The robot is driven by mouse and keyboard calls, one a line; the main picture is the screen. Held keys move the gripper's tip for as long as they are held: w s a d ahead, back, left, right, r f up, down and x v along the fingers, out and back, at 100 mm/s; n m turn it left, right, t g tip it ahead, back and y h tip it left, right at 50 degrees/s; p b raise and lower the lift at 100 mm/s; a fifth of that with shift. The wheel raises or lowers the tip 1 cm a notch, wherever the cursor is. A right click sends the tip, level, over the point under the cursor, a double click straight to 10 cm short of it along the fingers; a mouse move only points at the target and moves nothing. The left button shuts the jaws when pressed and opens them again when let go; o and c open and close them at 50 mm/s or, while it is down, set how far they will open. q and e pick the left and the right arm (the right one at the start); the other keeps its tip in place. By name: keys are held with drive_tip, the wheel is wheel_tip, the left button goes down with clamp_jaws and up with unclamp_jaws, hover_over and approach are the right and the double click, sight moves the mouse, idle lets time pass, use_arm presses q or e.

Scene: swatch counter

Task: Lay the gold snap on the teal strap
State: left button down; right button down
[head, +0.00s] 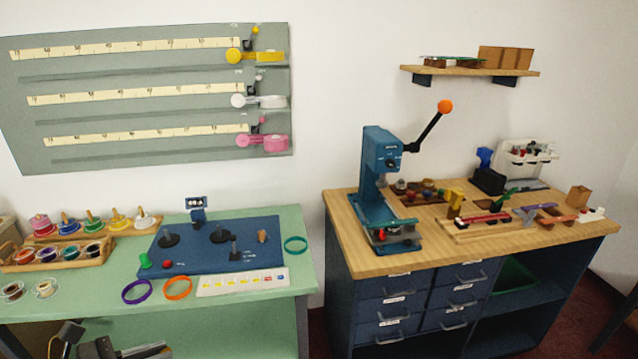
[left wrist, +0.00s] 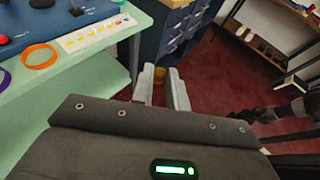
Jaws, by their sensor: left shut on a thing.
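The fingers partly hide the snap. Red floor lies below them, so the gripper is off the table. In the head view only dark parts of my left arm show at the bottom left, and the snap is not visible there. My right gripper is not clearly seen.
A purple strap (head: 136,291) and an orange strap (head: 178,288) lie along the table front, beside a white label strip (head: 243,282). A wooden bench (head: 350,262) with a blue press (head: 381,160) stands right, across a gap.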

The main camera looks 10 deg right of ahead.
idle(0.5)
use_arm(q)
wheel_tip(320, 180, up, 6)
drive_tip(key=shift+r, duration=0.2)
